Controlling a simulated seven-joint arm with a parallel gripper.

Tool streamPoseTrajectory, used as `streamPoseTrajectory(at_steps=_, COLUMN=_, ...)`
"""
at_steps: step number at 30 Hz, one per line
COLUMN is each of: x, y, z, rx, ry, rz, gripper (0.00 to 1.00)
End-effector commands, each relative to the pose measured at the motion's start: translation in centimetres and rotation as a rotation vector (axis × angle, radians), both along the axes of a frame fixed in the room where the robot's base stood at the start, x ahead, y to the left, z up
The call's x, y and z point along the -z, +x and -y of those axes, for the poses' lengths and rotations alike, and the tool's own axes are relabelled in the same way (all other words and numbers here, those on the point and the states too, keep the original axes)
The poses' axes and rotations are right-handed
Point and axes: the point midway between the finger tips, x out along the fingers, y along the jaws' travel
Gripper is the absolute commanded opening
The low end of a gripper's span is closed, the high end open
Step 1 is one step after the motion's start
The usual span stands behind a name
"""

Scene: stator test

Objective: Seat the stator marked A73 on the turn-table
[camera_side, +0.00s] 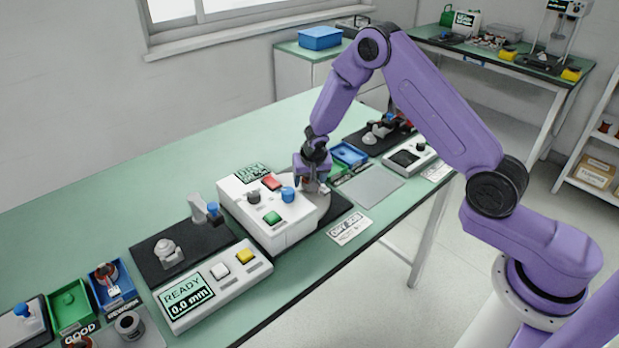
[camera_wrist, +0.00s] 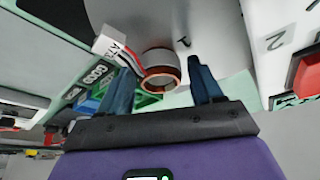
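The stator (camera_wrist: 160,68), a ring with copper windings, shows in the wrist view beyond and between my fingertips. Its red, black and white wires lead to a white tag (camera_wrist: 110,46) that appears to read A73. The pale round turn-table (camera_wrist: 190,25) is behind it, and the stator overlaps its edge in this view; I cannot tell if it is seated. My gripper (camera_wrist: 163,72) is open, with a gap to the stator on both sides. In the side view my gripper (camera_side: 312,182) is low over the turn-table (camera_side: 296,232), largely hiding the stator.
A white control box (camera_side: 262,222) with coloured buttons stands close left of my gripper. A blue bin (camera_side: 348,154) is just behind it, and a grey plate (camera_side: 372,186) lies to the right. Another tester (camera_side: 214,285) reads READY 0.0 mm, beside green (camera_side: 70,310) and blue (camera_side: 112,290) bins.

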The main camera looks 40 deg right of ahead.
Motion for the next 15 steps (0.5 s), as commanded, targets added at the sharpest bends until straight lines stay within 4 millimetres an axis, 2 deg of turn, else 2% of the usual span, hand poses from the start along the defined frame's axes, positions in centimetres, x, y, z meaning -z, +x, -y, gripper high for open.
streamPoseTrajectory(at_steps=10, x=0.0, y=-0.1, z=0.0, rx=0.000, ry=0.000, rz=-0.001, gripper=0.80)
streamPoseTrajectory(at_steps=15, x=-1.1, y=-0.3, z=-0.2, rx=0.001, ry=-0.001, rz=0.002, gripper=0.80)
